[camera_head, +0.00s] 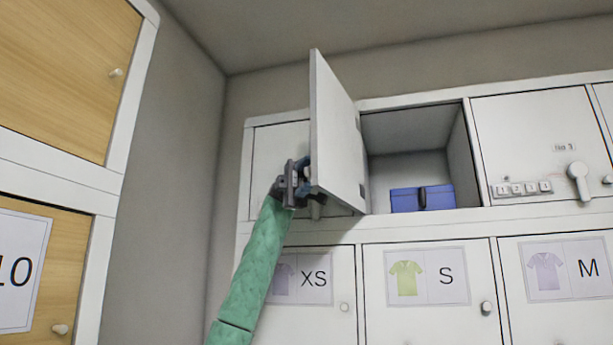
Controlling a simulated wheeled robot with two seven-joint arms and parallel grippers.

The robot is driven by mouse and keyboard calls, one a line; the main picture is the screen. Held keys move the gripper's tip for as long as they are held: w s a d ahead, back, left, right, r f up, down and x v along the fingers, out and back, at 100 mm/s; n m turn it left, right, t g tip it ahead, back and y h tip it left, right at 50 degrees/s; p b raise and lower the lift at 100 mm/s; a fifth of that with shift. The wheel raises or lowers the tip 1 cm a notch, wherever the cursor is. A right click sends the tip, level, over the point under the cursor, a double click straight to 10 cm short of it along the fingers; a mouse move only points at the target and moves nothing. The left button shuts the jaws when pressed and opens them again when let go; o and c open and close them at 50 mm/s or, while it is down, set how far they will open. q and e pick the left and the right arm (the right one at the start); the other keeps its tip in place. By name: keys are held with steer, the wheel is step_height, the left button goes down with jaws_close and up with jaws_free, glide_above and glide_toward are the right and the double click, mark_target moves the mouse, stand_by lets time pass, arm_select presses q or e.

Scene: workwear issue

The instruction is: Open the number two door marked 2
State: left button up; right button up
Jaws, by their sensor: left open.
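Any number on the door's front is hidden from this angle. My left gripper (306,178) is open at the lower free edge of this door, close to or touching it; I cannot tell which. Its fingers are partly hidden by the door. My right gripper is not in view.
A blue box (405,200) sits in the open compartment. A shut door (530,115) with a code lock and lever is at right. Doors marked XS (332,315), S (456,318) and M (578,312) are below. Wooden doors (65,60) stand at left.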

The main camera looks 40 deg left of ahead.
arm_select(q)
steer(key=b+v, duration=0.1)
steer(key=v, duration=0.6)
steer(key=shift+w+a+b, duration=0.25)
steer(key=shift+a+b, duration=0.05)
steer(key=shift+b, duration=0.1)
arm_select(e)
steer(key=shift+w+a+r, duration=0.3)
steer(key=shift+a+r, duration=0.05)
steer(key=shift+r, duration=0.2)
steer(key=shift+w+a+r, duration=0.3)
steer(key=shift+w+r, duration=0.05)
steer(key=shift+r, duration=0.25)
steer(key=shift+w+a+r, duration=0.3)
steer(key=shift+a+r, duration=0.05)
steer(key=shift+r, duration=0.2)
arm_select(q)
steer(key=shift+f, duration=0.1)
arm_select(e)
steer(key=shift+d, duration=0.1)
